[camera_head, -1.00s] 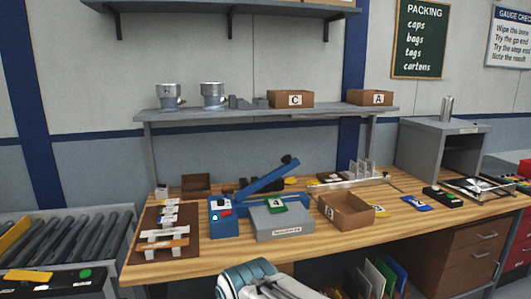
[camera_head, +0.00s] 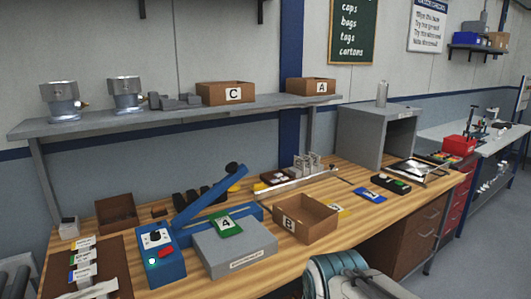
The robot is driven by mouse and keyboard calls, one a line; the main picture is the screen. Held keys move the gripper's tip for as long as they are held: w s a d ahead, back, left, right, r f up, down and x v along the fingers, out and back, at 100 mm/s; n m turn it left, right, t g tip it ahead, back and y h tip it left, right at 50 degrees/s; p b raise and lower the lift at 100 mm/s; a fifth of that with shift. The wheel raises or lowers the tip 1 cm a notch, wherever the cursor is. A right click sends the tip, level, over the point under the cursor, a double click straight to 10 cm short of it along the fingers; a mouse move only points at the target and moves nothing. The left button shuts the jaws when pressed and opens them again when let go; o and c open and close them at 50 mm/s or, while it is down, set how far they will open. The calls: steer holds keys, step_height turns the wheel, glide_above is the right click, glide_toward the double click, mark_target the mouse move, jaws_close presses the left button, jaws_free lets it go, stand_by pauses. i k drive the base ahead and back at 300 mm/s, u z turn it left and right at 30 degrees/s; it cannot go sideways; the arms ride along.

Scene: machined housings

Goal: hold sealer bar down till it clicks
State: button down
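The blue sealer (camera_head: 161,256) stands on the wooden bench, left of centre. Its front has a dial, a red switch and a lit pale lamp. Its blue sealer bar (camera_head: 210,197) is raised at a slant, with a black knob (camera_head: 232,169) at its upper right end. My arm shows at the bottom edge, right of centre, in front of the bench and apart from the sealer. Its fingertips are not visible.
An open cardboard box B (camera_head: 305,229) stands right of the grey box. A shelf (camera_head: 180,112) above the bench holds metal housings and boxes C (camera_head: 225,92) and A (camera_head: 311,86). A grey cabinet (camera_head: 377,138) stands at the bench's right end. Small cards lie on the bench.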

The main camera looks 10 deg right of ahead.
mark_target(237, 171)
steer(key=z, duration=0.1)
steer(key=i, duration=1.1)
steer(key=u, duration=0.45)
